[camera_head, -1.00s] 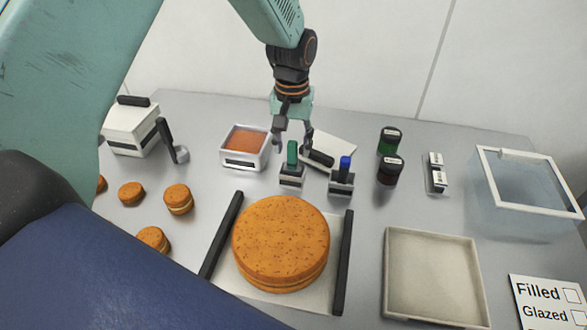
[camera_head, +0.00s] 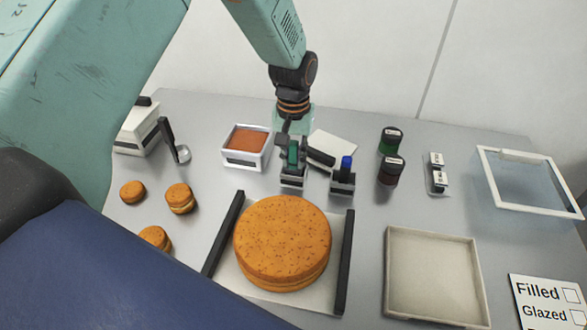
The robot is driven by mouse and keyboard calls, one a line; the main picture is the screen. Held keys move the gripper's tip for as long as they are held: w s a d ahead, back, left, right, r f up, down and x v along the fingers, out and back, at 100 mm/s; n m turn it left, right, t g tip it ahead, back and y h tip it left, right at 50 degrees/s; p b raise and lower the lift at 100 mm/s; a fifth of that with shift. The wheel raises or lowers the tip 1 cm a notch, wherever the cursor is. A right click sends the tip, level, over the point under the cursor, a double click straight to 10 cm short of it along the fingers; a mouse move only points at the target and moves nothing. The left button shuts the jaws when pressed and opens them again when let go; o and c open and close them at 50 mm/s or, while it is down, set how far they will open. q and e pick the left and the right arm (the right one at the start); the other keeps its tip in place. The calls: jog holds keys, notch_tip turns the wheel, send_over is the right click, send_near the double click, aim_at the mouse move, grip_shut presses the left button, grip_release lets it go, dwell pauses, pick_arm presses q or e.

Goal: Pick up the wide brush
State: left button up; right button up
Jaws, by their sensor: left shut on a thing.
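A green-handled brush (camera_head: 293,155) stands upright in a small dark-and-pale holder (camera_head: 293,180) behind the big round cake. My left gripper (camera_head: 293,150) points down from above and is shut on this green handle, with its fingers on either side. A blue-handled brush (camera_head: 346,164) stands upright in a like holder (camera_head: 342,185) just to the right. The brush ends are hidden in the holders, so I cannot tell which is wider. My right gripper is not in view.
A big filled round (camera_head: 282,240) lies on a board with dark side bars (camera_head: 345,260). A white box of orange filling (camera_head: 246,142) stands left of the gripper. Dark jars (camera_head: 390,172) stand right; an empty tray (camera_head: 432,275) lies front right. Small rounds (camera_head: 180,198) lie left.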

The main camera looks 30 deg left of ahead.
pick_arm(q)
grip_shut()
notch_tip(320, 180, up, 10)
dwell(0.5)
dwell(1.8)
